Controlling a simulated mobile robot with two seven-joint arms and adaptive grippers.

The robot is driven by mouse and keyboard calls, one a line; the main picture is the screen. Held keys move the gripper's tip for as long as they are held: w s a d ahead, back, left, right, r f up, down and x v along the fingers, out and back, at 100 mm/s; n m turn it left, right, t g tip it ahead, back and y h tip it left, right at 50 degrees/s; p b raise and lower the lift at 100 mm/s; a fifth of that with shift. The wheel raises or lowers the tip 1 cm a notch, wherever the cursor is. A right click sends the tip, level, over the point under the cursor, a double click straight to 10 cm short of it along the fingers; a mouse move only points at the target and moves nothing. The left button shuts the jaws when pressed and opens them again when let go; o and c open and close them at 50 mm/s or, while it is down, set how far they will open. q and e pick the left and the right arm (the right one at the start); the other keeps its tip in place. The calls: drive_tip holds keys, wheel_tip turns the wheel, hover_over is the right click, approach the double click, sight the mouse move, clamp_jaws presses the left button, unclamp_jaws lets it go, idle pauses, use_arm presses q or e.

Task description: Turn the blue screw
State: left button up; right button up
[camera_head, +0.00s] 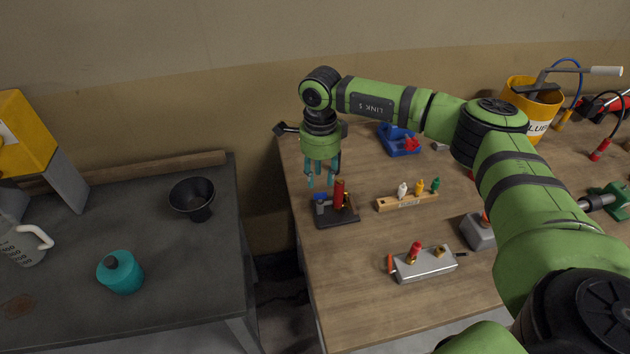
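A small black base (338,218) stands near the left edge of the wooden table. It carries a short blue screw (320,198) on its left and a taller red post (339,194) beside it. My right gripper (321,180) points down just above the blue screw. Its teal fingers are apart, with nothing visible between them. A small gap seems to lie between the fingertips and the screw, though contact is hard to judge from this angle. My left gripper is not in view.
A wooden block with coloured pegs (407,202) and a grey metal box with red and brass fittings (425,264) stand to the right. A blue vise (398,139) is behind. A dark table (190,255) stands left, across a gap. Bare wood lies in front of the base.

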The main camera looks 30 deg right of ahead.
sight(321, 194)
drive_tip(key=shift+s+f+p, duration=0.3)
drive_tip(key=shift+f+p, duration=0.05)
drive_tip(key=shift+f, duration=0.2)
drive_tip(key=shift+s+f+p, duration=0.25)
drive_tip(key=shift+f+p, duration=0.05)
drive_tip(key=shift+f, duration=0.2)
wheel_tip(321, 194, down, 2)
drive_tip(key=shift+f+p, duration=0.15)
drive_tip(key=shift+p, duration=0.25)
drive_tip(key=shift+w+f, duration=0.2)
drive_tip(key=shift+f, duration=0.35)
clamp_jaws()
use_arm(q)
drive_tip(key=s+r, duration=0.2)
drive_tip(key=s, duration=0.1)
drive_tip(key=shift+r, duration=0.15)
